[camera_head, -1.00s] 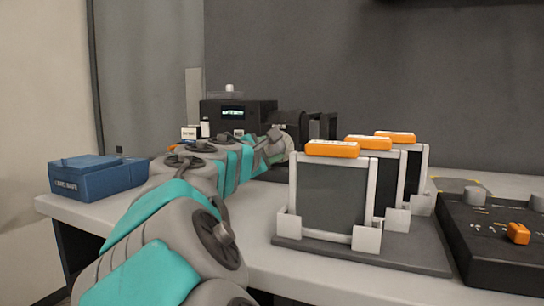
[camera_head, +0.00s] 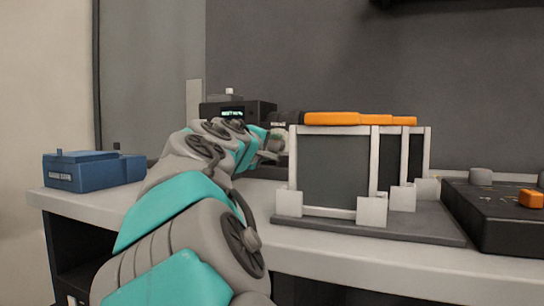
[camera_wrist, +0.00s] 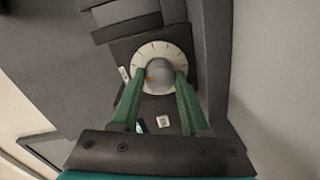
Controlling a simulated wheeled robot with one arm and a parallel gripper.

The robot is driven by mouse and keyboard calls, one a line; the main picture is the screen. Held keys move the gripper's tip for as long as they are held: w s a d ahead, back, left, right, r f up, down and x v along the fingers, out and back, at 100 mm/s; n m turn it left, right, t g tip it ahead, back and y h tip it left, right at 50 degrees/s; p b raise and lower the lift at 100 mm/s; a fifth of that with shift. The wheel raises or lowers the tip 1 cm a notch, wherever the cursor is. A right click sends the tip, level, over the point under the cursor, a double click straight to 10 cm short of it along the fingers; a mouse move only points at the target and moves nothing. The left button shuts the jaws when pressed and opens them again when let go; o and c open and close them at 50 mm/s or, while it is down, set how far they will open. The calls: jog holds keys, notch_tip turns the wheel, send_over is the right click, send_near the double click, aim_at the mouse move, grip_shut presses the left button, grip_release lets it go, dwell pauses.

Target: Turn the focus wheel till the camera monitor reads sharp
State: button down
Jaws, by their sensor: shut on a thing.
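In the wrist view the focus wheel is a grey round knob (camera_wrist: 159,73) with an orange mark on its left side, in front of a white dial ring (camera_wrist: 161,47) with dark tick marks. My gripper (camera_wrist: 160,80) has its two green fingers on either side of the knob, shut on it. In the head view the dark camera (camera_head: 262,107) stands at the back of the bench, and its small monitor (camera_head: 232,112) shows pale green text too small to read. My arm hides the wheel and most of the gripper there.
A blue box (camera_head: 92,172) sits at the bench's left end. A black control box (camera_head: 500,225) is at the far right. Bare bench shows along the front edge.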

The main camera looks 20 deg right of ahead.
jog(key=shift+f+m+b, duration=0.15)
jog(key=shift+m+b, duration=0.25)
jog(key=shift+m, duration=0.2)
jog(key=shift+c, duration=2)
grip_release()
jog(key=v, duration=0.7)
jog(key=shift+s+a+r, duration=0.2)
jog(key=shift+s, duration=0.05)
jog(key=shift+a+f, duration=0.1)
jog(key=shift+s, duration=0.1)
